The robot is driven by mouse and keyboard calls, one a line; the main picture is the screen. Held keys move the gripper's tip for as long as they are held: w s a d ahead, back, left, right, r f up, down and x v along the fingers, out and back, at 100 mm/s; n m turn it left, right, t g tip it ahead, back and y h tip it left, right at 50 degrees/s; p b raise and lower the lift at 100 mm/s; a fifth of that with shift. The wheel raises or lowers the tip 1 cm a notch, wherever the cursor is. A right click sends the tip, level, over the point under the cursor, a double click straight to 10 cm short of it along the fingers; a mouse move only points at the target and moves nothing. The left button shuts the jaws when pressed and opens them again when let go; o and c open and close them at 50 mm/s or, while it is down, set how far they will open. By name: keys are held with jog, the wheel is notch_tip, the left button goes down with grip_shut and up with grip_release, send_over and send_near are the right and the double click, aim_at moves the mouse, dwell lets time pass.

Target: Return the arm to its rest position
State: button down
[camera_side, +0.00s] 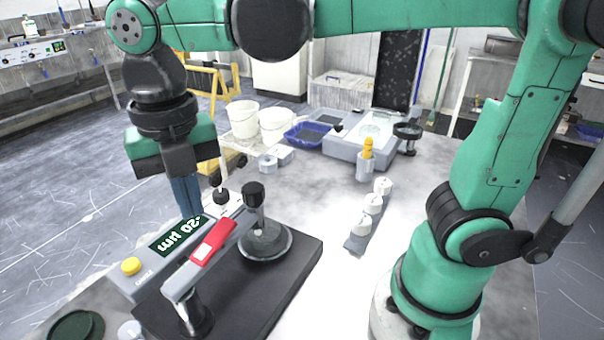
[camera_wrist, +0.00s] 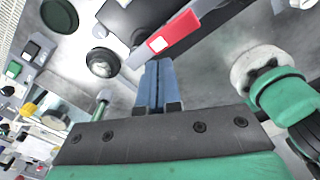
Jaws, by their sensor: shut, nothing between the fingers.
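My gripper (camera_side: 188,197) hangs from the green arm on the left of the side view, its blue fingers pointing down. In the side view the fingers are beside the grey display unit (camera_side: 143,283) that reads "-20 µm"; I cannot tell whether they touch it. In the wrist view the two blue fingers of my gripper (camera_wrist: 158,75) are pressed together with nothing between them. A measuring stand with a red label (camera_side: 212,240) stands to the right of the display unit. The red label also shows in the wrist view (camera_wrist: 174,36), just past the fingertips.
A black base plate (camera_side: 290,285) carries the stand. White knobbed pieces stand on a grey strip (camera_side: 355,244). Farther back are white buckets (camera_side: 243,118), a blue bin (camera_side: 306,135) and a grey machine (camera_side: 345,148). The table's middle (camera_side: 320,205) is clear.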

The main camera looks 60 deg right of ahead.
aim_at(204, 249)
jog(key=shift+r, duration=0.65)
notch_tip(204, 249, down, 7)
jog(key=shift+r, duration=0.2)
notch_tip(204, 249, up, 14)
jog(key=shift+d, duration=0.45)
